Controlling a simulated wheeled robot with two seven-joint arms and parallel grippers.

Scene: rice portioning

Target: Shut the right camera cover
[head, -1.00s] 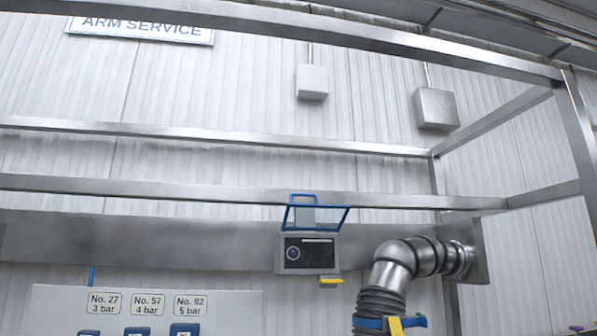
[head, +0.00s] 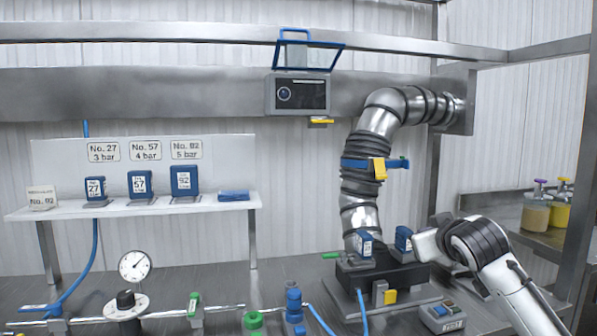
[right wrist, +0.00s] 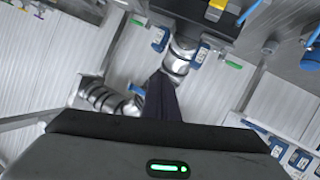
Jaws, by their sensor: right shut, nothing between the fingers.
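The camera box (head: 297,95) is mounted on the grey wall beam in the head view, with a round lens on its dark face. Its clear cover (head: 308,57) has a blue frame and a blue handle loop, and stands raised above the box. A yellow tab (head: 320,121) sticks out under the box. My right gripper (head: 426,245) is low at the right, beside a blue cartridge on the black block, far below the camera box. In the right wrist view its dark fingers (right wrist: 165,97) look closed together and hold nothing. My left gripper is out of view.
A steel duct (head: 378,120) with a blue clamp (head: 370,163) rises between my right gripper and the camera box. A shelf (head: 130,209) with several blue cartridges is at left. A gauge (head: 134,267) and valves stand below. Jars (head: 535,213) stand at far right.

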